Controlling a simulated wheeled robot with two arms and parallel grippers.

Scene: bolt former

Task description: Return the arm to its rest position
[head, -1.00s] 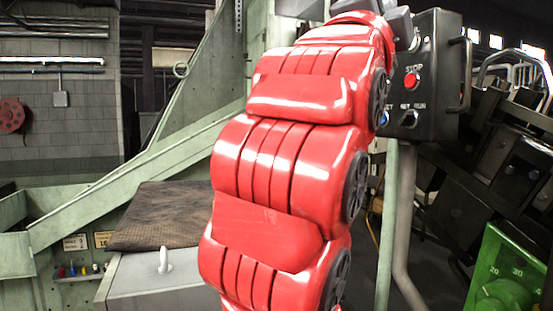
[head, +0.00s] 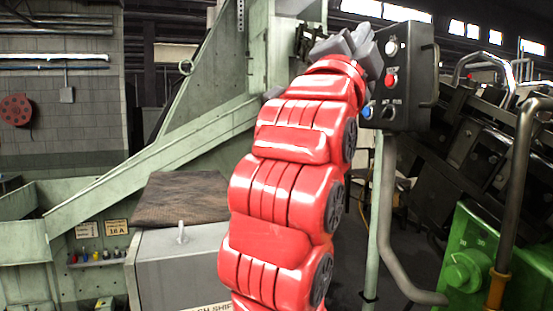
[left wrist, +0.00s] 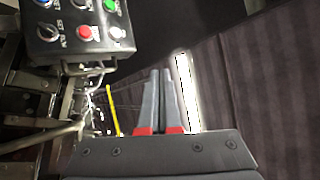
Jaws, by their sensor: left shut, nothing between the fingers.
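My red left arm (head: 278,190) rises through the middle of the head view. My left gripper (head: 347,42) is at its top, grey, beside the upper left of a black control box (head: 408,70). I cannot tell whether the gripper touches the box. In the left wrist view the two grey fingers (left wrist: 160,100) with red bases are together and empty. The control box (left wrist: 75,30) is at the upper left there, apart from the fingers. My right gripper is not in view.
A pale green machine frame (head: 165,150) stands behind on the left. A grey cabinet (head: 185,270) with a dark mat (head: 182,198) is left of my arm. A green machine part (head: 470,260) and a dark handle bar (head: 520,170) are on the right.

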